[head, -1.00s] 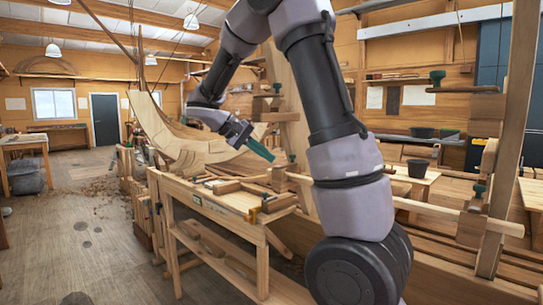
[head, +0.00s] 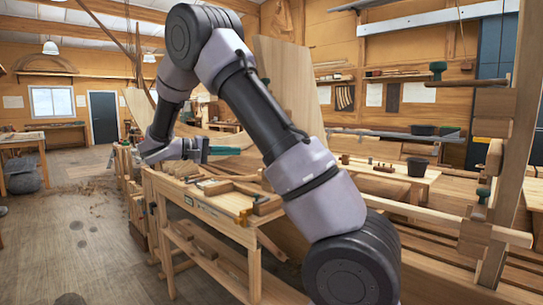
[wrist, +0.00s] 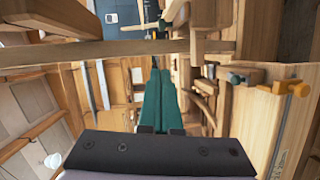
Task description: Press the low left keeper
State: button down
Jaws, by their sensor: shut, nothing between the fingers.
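My gripper (head: 222,151) has long green fingers. In the head view it points right, above the far end of the workbench. In the wrist view the fingers (wrist: 156,68) lie together, shut and empty, touching nothing that I can make out. I cannot make out the low left keeper in the head view; my arm covers the area left of the hull's middle. On the right post, an upper wooden block (head: 494,102) and a lower block (head: 474,236) show with dark green knobs. In the wrist view a small dark green part (wrist: 237,79) sits right of the fingers; I cannot tell what it is.
The workbench (head: 205,213) with wooden pieces on top stands below my arm. A wooden bar (wrist: 115,50) crosses the wrist view beyond the fingertips. An orange-yellow handle (wrist: 298,88) is at its right. A low table (head: 385,172) stands behind. Open floor lies at left.

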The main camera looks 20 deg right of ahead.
jog(key=d, duration=0.4)
jog(key=s+d+f, duration=0.1)
jog(key=d, duration=0.6)
jog(key=shift+s+d+f, duration=0.15)
jog(key=shift+d+f, duration=0.15)
jog(key=shift+d, duration=0.1)
jog(key=shift+s+d+f, duration=0.15)
jog(key=shift+s+d, duration=0.35)
jog(key=shift+d, duration=0.05)
